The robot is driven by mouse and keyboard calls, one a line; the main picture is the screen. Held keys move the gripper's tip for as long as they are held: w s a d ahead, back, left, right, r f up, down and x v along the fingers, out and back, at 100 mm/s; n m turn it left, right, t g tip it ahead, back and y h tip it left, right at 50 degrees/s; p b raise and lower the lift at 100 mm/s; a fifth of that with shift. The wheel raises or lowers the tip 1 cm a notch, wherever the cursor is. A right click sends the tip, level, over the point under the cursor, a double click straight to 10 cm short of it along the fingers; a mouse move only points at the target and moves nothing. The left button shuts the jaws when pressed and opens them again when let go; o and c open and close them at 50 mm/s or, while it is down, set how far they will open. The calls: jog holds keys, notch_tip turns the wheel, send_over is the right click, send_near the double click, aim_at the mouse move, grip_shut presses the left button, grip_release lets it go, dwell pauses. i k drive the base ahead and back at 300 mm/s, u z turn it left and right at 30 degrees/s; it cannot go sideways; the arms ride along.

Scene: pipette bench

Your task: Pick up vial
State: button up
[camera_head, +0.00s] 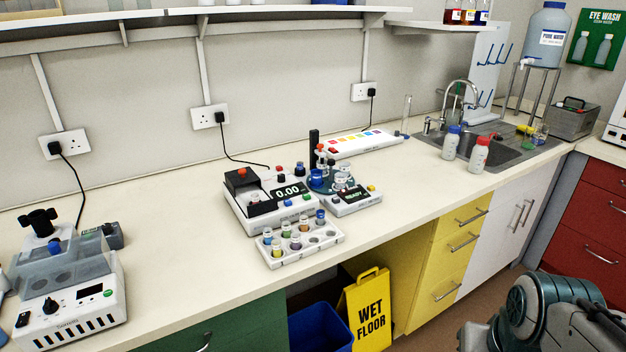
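Several small vials with coloured caps stand upright in a white rack (325,253) near the bench's front edge. More small capped containers stand on a round dark device behind the rack. Which vial is meant cannot be told. Part of my arm shows at the bottom right, well away from the rack; my gripper is not in view.
A balance (248,202) reading 0.00 stands close behind the rack, with a "READY" device (352,200) to the right. A centrifuge-like machine (68,290) is at far left. Two bottles (479,155) stand by the sink (500,150). A yellow wet-floor sign (368,310) stands below. The bench left of the rack is clear.

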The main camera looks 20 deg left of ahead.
aim_at(254, 197)
jog(key=u, duration=0.15)
jog(key=i, duration=0.95)
jog(key=u, duration=1)
jog(key=i, duration=0.55)
jog(key=u, duration=0.4)
